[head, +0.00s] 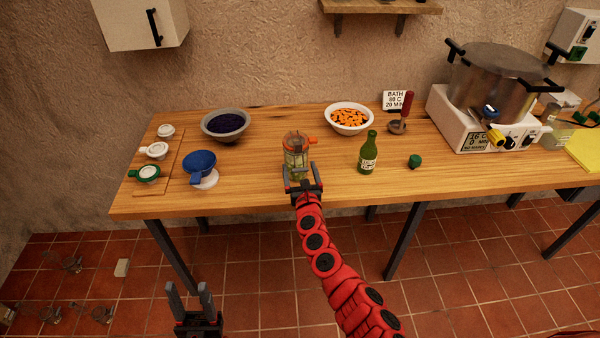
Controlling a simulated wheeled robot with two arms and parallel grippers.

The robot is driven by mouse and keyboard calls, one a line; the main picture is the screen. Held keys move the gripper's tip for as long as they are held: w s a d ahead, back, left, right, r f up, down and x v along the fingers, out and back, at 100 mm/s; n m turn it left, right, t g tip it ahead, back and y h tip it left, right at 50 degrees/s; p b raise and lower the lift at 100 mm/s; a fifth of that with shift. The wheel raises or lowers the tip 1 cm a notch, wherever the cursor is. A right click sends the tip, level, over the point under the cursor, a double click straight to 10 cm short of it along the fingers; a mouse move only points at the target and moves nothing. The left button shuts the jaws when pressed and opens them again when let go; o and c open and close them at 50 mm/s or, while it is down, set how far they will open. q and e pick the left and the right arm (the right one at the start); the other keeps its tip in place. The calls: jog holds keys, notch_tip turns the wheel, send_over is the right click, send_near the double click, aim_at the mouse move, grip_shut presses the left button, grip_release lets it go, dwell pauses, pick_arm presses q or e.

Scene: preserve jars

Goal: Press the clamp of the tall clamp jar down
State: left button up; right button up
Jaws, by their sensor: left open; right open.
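The tall clamp jar (297,146) is a clear glass jar standing upright near the middle of the table, with greenish contents low inside. An orange clamp part (311,140) sticks out to the right at its top. Whether the clamp is fully down is too small to tell. My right gripper (303,180) is open at the near side of the jar, its fingers overlapping the jar's lower part in the picture; I cannot tell if they touch. My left gripper (190,297) is open and empty, low in front of the table, away from the jar.
A green bottle (368,153) and green cap (414,161) stand to the right. Bowls (226,124) (349,118) stand behind. A blue funnel-like item (199,161) and several lids (156,150) are left. A large pot (494,78) is far right. Glassware lies on the floor.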

jog(key=c, duration=1.4)
jog(key=b, duration=0.2)
jog(key=f+b, duration=0.1)
jog(key=b, duration=0.2)
jog(key=shift+w+f+t, duration=0.2)
jog(key=shift+f+t, duration=0.05)
jog(key=shift+t, duration=0.15)
jog(key=t+b, duration=0.1)
jog(key=b, duration=0.8)
jog(key=w+t+b, duration=0.1)
jog(key=t+b, duration=0.1)
jog(key=b, duration=0.7)
jog(key=t+b, duration=0.1)
jog(key=b, duration=0.9)
jog(key=shift+w+a+f+t, duration=0.1)
jog(key=shift+w+f+t, duration=0.05)
jog(key=shift+f+t, duration=0.2)
jog(key=shift+b, duration=0.3)
jog(key=shift+r, duration=0.25)
jog(key=o, duration=1.4)
